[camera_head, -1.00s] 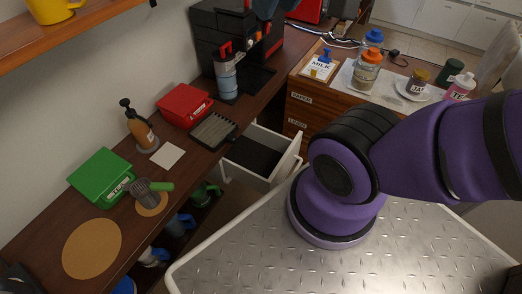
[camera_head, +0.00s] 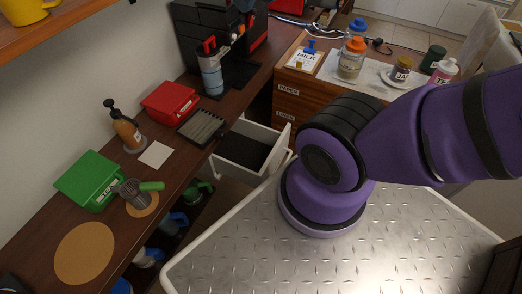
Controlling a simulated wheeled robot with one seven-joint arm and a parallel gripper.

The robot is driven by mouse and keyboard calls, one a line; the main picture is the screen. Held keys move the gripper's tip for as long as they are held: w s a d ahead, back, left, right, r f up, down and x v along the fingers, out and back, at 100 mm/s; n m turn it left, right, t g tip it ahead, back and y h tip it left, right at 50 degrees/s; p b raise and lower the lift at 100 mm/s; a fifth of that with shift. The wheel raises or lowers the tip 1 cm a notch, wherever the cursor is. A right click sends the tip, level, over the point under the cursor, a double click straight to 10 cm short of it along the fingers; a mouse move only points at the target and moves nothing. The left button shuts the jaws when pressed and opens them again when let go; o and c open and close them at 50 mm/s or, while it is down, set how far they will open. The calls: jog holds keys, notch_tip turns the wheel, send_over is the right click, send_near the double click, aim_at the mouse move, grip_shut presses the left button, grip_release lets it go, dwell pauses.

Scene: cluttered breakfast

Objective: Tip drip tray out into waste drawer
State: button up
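The drip tray (camera_head: 203,126), a dark slatted rectangle, lies on the wooden counter in front of the black and red coffee machine (camera_head: 190,45). The waste drawer, most likely the white drawer (camera_head: 274,153) under the counter edge, is pulled open just right of the tray. Its inside is dark, and my arm stands close to its right side. My purple arm reaches out of the picture at the right. My gripper is not in view.
A red box (camera_head: 170,101), brown pump bottle (camera_head: 125,131), green box (camera_head: 90,180) and green-handled portafilter (camera_head: 136,192) stand along the counter. A grey-blue cylinder (camera_head: 211,78) stands behind the tray. Jars and bottles crowd the side cabinet (camera_head: 290,98).

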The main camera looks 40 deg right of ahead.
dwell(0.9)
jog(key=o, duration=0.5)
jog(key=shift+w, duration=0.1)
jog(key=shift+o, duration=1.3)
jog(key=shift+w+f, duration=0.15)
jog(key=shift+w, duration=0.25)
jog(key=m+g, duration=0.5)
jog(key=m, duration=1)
send_over(219, 132)
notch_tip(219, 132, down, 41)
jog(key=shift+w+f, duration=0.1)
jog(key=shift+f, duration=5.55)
